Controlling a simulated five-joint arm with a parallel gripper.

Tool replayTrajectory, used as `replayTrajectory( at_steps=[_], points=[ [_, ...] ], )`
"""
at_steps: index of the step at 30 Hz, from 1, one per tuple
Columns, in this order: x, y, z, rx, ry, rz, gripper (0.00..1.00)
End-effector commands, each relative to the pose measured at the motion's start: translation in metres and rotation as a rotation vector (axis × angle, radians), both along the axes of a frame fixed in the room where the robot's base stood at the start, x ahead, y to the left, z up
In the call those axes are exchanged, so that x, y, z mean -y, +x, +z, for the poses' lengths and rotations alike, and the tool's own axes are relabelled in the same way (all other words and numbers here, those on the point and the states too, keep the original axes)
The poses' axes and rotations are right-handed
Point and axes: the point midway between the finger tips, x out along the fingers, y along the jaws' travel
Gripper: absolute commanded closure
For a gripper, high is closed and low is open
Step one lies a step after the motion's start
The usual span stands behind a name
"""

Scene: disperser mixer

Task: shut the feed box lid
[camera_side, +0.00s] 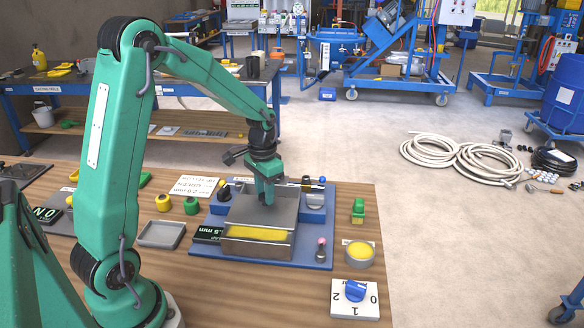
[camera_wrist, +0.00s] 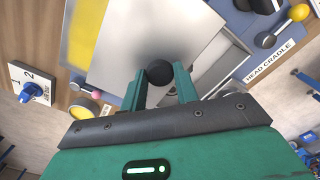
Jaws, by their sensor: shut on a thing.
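The feed box (camera_side: 257,248) is a metal box on a blue base plate. Its flat grey lid (camera_side: 250,209) covers most of the top. A strip of yellow contents (camera_side: 255,233) shows uncovered along the near edge; in the wrist view the yellow strip (camera_wrist: 86,32) lies left of the lid plate (camera_wrist: 140,38). My gripper (camera_side: 267,192) is over the lid, pointing down. In the wrist view its two fingers (camera_wrist: 160,84) are shut on a round black knob (camera_wrist: 159,72) at the lid's edge. The knob is hidden in the side view.
The blue plate (camera_side: 205,248) also carries a pink-topped peg (camera_side: 321,243) and a black label (camera_side: 208,234). A dial switch (camera_side: 355,292), yellow dish (camera_side: 358,253) and green-yellow block (camera_side: 358,210) stand right. A grey tray (camera_side: 161,234) lies left.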

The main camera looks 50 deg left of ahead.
Motion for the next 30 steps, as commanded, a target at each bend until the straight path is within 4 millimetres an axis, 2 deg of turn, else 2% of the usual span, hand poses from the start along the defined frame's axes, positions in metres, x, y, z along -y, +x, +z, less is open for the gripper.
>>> replayTrajectory(
  at_steps=[6,15,28,29,30],
  points=[
    [-0.023,0.024,0.001,0.006,0.002,0.000,1.00],
    [-0.049,0.050,0.001,0.008,0.003,-0.001,1.00],
    [-0.056,0.056,0.002,0.013,0.005,0.001,1.00],
    [-0.056,0.056,0.002,0.013,0.005,0.001,0.66],
    [-0.056,0.056,0.001,0.012,0.005,0.001,0.58]
  ],
)
